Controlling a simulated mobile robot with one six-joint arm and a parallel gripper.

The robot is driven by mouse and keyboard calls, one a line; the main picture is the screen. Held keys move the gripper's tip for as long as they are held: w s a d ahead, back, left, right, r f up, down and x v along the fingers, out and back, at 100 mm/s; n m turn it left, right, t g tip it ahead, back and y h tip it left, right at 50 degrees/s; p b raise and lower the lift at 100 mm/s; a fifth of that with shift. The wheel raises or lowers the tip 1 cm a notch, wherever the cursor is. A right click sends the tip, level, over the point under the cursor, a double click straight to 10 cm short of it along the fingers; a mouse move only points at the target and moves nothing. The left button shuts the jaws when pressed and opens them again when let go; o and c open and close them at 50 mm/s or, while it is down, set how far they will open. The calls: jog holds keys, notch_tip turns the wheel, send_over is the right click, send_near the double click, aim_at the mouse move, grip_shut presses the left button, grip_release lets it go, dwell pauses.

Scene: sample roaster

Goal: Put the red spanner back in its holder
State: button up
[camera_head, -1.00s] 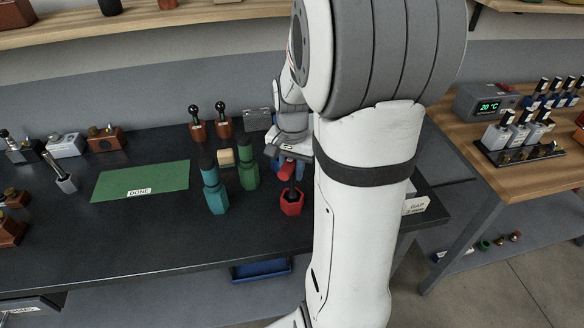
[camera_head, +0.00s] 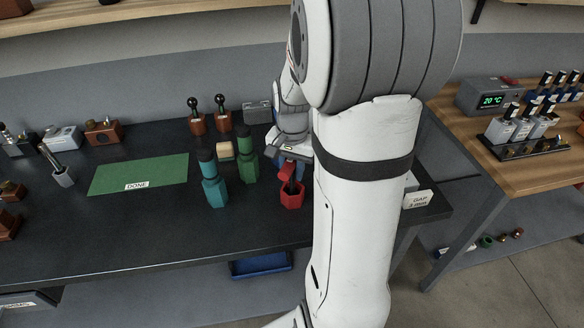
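The red holder (camera_head: 291,197) is a six-sided cup on the dark bench, left of my arm. A red piece (camera_head: 287,171), which looks like the red spanner, is just above it, with a dark part between them at the holder's mouth. I cannot tell how far the spanner sits inside the holder. My gripper (camera_head: 290,160) points down directly over the red holder, at the red piece. Its fingers are small and partly hidden, so I cannot tell whether they grip the spanner.
A teal holder with its tool (camera_head: 213,185) and a green one (camera_head: 246,160) stand close on the left. A small wooden block (camera_head: 225,150) and two black-knobbed pieces (camera_head: 197,122) are behind. A green DONE mat (camera_head: 140,174) lies left. A GAP sign (camera_head: 417,200) stands right.

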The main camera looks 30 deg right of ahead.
jog(key=o, duration=0.5)
notch_tip(320, 180, up, 8)
jog(key=shift+f, duration=0.1)
dwell(0.4)
jog(key=s+a+n+t, duration=0.1)
jog(key=s+a+n, duration=0.2)
jog(key=s+a, duration=0.1)
jog(key=s+a+n+t, duration=0.1)
jog(key=s+a+n, duration=0.2)
jog(key=s+a, duration=0.1)
jog(key=s+a+r+n, duration=0.1)
jog(key=s+a+n, duration=0.3)
jog(key=shift+a+t, duration=0.2)
jog(key=shift+t, duration=0.2)
